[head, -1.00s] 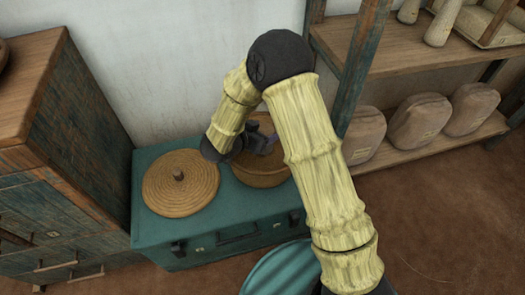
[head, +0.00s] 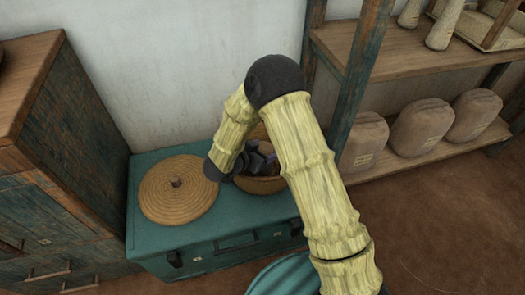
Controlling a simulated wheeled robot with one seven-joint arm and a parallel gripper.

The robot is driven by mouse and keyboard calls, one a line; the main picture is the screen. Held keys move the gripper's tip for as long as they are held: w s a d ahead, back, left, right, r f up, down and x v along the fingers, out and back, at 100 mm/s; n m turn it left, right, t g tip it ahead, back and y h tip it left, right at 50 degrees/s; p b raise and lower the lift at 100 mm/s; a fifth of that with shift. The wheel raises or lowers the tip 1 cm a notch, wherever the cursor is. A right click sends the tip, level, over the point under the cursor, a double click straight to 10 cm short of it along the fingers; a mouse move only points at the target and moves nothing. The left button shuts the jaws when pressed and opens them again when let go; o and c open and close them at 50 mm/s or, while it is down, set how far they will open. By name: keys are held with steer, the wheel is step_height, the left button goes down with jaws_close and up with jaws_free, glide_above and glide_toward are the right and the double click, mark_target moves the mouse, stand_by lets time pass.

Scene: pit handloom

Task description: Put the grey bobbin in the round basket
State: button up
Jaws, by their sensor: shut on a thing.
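The round basket (head: 262,185) is a tan woven bowl on top of a teal chest (head: 165,232). My arm hides much of its right and back. My gripper (head: 262,160) is over the basket's opening, with its dark fingers at or just inside the rim. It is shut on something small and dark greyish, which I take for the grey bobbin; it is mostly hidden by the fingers. I cannot tell whether it touches the basket's inside.
A round woven lid (head: 178,190) with a knob lies on the chest left of the basket. A wooden drawer cabinet (head: 62,150) stands at left. A shelf (head: 400,66) with several brown sacks (head: 421,127) is at right. Open floor lies in front right.

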steer(key=o, duration=1)
steer(key=shift+f, duration=0.1)
steer(key=shift+o, duration=0.2)
steer(key=shift+s+a+r, duration=0.15)
steer(key=shift+a+r, duration=0.05)
steer(key=shift+r, duration=0.15)
steer(key=p+v, duration=0.3)
steer(key=v, duration=0.8)
steer(key=shift+s+p, duration=0.25)
steer(key=shift+p, duration=0.1)
steer(key=shift+a, duration=0.2)
